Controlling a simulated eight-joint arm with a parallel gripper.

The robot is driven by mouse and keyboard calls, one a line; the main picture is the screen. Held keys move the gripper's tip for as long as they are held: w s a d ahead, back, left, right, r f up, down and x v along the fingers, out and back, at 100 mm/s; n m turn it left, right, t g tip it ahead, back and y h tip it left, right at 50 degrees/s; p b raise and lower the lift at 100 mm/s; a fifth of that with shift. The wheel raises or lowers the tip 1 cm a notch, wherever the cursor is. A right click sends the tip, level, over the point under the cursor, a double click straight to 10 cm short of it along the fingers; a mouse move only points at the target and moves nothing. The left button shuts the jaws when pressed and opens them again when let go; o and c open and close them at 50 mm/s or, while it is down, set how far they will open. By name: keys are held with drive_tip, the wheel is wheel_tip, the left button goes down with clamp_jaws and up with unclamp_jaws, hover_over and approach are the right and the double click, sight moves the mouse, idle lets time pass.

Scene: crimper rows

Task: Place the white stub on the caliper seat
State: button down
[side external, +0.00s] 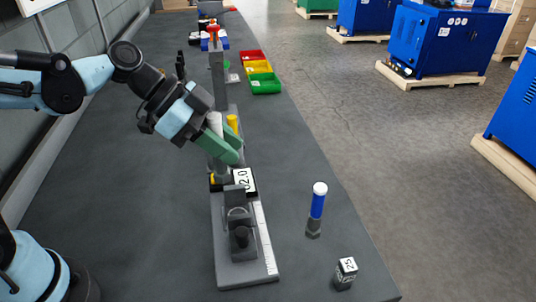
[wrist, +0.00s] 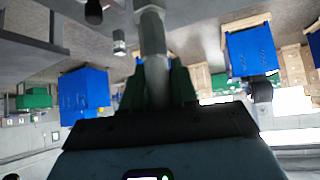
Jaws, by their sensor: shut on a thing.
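My gripper (side external: 228,145) has green fingers and is shut on a pale grey-white cylinder, which I take to be the white stub (side external: 215,122). In the wrist view the stub (wrist: 155,80) runs between the green fingers (wrist: 157,88) and has a wider hex-like collar near the top edge. In the side view the fingers hide its middle. A grey part shows below them, just above the caliper fixture (side external: 228,270), which has a "02.0" label (side external: 243,180) and a ruler strip. I cannot tell whether the stub touches the seat, as the fingers and label block cover that spot.
A blue cylinder with a white top (side external: 318,202) stands right of the fixture. A small dark block marked 25 (side external: 345,272) is near the table's front right. A yellow post (side external: 233,122) stands behind the fingers. Red, yellow and green bins (side external: 265,84) are farther back.

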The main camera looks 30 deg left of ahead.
sight(230, 180)
drive_tip(key=s+a+f+m+g, duration=0.2)
drive_tip(key=s+a, duration=0.1)
drive_tip(key=s, duration=0.8)
drive_tip(key=shift+m+h, duration=0.4)
drive_tip(key=shift+w+d+f, duration=0.85)
drive_tip(key=shift+w+f, duration=0.45)
drive_tip(key=shift+w, duration=0.6)
drive_tip(key=shift+w+d+f, duration=0.9)
drive_tip(key=shift+w+f, duration=0.45)
drive_tip(key=shift+w, duration=0.6)
drive_tip(key=shift+w+d+f, duration=0.85)
drive_tip(key=shift+w+f, duration=0.45)
drive_tip(key=shift+w, duration=0.6)
drive_tip(key=shift+f, duration=0.1)
drive_tip(key=c, duration=1.1)
unclamp_jaws()
drive_tip(key=shift+c, duration=0.2)
